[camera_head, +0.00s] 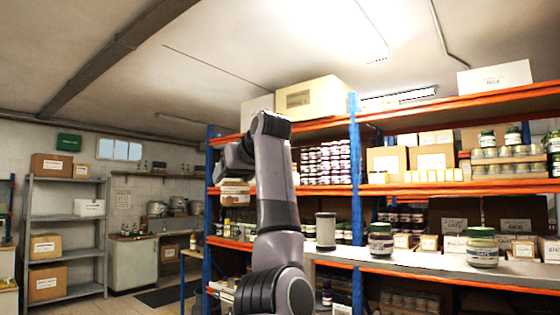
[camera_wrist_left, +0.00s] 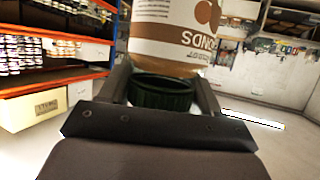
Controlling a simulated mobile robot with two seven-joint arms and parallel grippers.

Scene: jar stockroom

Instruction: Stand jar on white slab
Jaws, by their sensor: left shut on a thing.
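My left gripper (camera_head: 237,172) is raised in front of the left part of the orange-and-blue shelving. It is shut on a jar (camera_head: 235,194) with a white and brown label, which hangs below it in the head view. In the left wrist view, where the room appears upside down, the fingers grip the jar's dark green lid (camera_wrist_left: 160,95). The label of the jar (camera_wrist_left: 175,45) ends in "ONDS" and its lower end is cut off by the frame. The jar looks upright and clear of any surface. My right gripper is not in view.
On the pale middle shelf (camera_head: 425,262) stand a grey cylinder (camera_head: 325,231), a green-lidded jar (camera_head: 381,239) and another jar (camera_head: 482,248). Small boxes stand behind them. Blue posts (camera_head: 356,180) and the orange-edged upper shelf (camera_head: 450,187) bound the space. Open floor lies left.

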